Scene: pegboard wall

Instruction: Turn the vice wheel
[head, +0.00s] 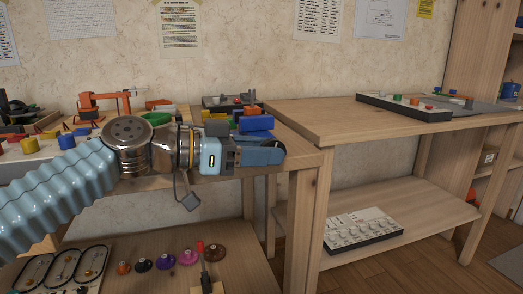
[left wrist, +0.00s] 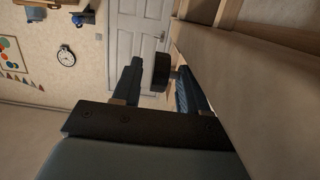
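My left gripper (head: 262,152) reaches across to the right end of the left bench, beside its front corner. In the left wrist view its two dark fingers (left wrist: 157,92) are spread apart. Between them shows a dark, round, wheel-like piece (left wrist: 161,72) on a short grey shaft, probably the vice wheel. A gap shows between it and the left finger; I cannot tell if the right finger touches it. In the head view no vice wheel can be made out; the gripper may hide it. My right gripper is not in view.
Coloured knobs (head: 165,262) lie below my arm.

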